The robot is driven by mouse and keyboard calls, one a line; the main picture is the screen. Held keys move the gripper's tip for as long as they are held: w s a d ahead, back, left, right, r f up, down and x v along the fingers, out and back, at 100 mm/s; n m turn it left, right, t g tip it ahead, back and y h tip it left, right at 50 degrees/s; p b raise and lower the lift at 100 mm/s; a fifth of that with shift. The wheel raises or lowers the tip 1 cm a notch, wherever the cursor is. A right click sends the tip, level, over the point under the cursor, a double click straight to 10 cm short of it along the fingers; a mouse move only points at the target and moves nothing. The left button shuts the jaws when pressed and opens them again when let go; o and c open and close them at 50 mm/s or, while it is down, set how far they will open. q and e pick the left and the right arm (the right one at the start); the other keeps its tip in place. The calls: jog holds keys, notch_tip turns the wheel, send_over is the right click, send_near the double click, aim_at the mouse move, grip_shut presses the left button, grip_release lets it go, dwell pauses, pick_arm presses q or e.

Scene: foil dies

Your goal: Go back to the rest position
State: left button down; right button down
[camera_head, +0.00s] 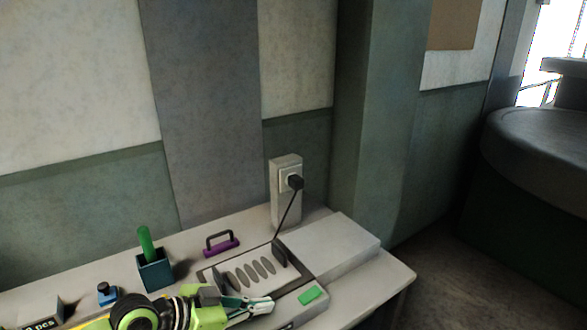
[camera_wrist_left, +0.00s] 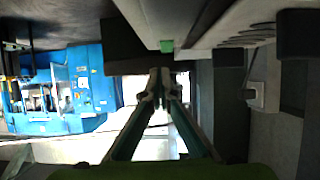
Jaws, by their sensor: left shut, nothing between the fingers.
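My left gripper (camera_head: 266,306) reaches in low over the bench, in front of a slotted grey device (camera_head: 318,281). In the left wrist view its two fingers (camera_wrist_left: 165,88) come together at the tips with nothing between them. The gripper is shut and empty. My right gripper is in neither view.
The bench (camera_head: 393,284) ends at the right, with floor beyond. A teal box with a green handle (camera_head: 155,272), a purple handled piece (camera_head: 221,246) and a blue knobbed piece (camera_head: 106,294) stand on it. A cable runs to a wall-side socket post (camera_head: 285,210). A blue machine (camera_wrist_left: 85,75) shows in the wrist view.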

pick_arm(q)
jog(key=shift+g+y, duration=0.4)
jog(key=shift+g, duration=0.1)
jog(key=s+d+f, duration=0.1)
jog(key=s, duration=0.1)
jog(key=s+d+f, duration=0.1)
jog(key=f, duration=0.1)
jog(key=s+d+f, duration=0.1)
jog(key=s, duration=0.1)
jog(key=shift+s+d+f, duration=0.1)
jog(key=shift+s+f, duration=0.2)
jog(key=shift+f, duration=0.1)
jog(key=s+a+f+n+g+y, duration=0.2)
jog(key=s+a+f+n+y, duration=0.4)
jog(key=s, duration=0.4)
jog(key=s+a+f+n+g+y, duration=0.1)
jog(key=s+a+f+n+y, duration=0.3)
jog(key=s+a, duration=0.6)
notch_tip(320, 180, down, 27)
jog(key=s+d+m+g, duration=0.1)
jog(key=s+d, duration=0.1)
jog(key=s+a+f, duration=0.1)
jog(key=s+f, duration=0.7)
jog(key=s+a+f+g, duration=0.1)
jog(key=s+a+f, duration=0.1)
jog(key=s+f, duration=0.6)
jog(key=shift+s+a+f+m+h, duration=0.2)
jog(key=shift+s+a+m+h, duration=0.1)
jog(key=shift+s, duration=0.3)
